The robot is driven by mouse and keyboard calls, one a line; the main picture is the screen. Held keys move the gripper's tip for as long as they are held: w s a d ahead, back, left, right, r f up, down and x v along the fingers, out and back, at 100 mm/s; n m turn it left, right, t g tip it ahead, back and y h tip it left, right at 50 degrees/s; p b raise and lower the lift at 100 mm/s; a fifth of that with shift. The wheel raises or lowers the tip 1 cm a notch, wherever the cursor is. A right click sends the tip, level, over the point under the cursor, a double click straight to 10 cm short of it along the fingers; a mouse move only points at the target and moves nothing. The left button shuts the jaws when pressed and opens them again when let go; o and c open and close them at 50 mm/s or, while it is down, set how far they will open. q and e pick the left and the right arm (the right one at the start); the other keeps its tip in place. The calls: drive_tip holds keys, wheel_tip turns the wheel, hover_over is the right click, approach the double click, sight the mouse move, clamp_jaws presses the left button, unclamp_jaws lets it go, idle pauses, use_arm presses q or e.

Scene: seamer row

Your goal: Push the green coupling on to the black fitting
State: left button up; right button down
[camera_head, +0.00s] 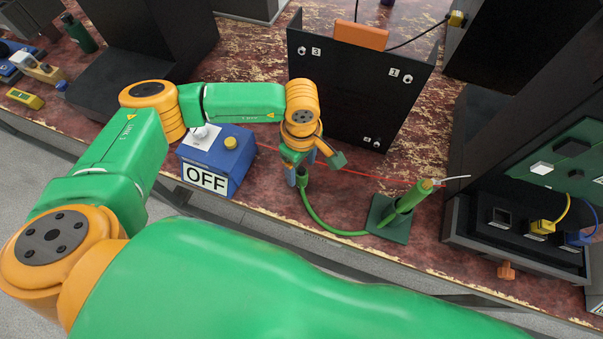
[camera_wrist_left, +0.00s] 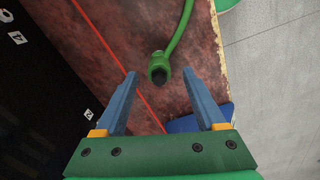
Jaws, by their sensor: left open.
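The green coupling (camera_head: 302,181) is at the end of a green hose, low under my left gripper in the head view. In the left wrist view the coupling (camera_wrist_left: 158,63) shows as a green ring with a dark end, and I cannot tell whether that dark part is the black fitting or its bore. My left gripper (camera_wrist_left: 160,73) is open, its blue fingers on either side of the coupling in the picture. No contact is visible. In the head view the left gripper (camera_head: 304,172) partly hides it. My right gripper is not in view.
A blue box (camera_head: 215,158) with an OFF sign stands left of the gripper. A black panel (camera_head: 350,95) with numbered ports stands behind it. The hose runs right to a green stand (camera_head: 385,230). A red line crosses the worn table, whose front edge is near.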

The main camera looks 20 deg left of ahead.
sight(301, 172)
use_arm(q)
wheel_tip(301, 172, down, 3)
drive_tip(key=shift+f, duration=0.15)
drive_tip(key=shift+w, duration=0.1)
clamp_jaws()
idle(0.3)
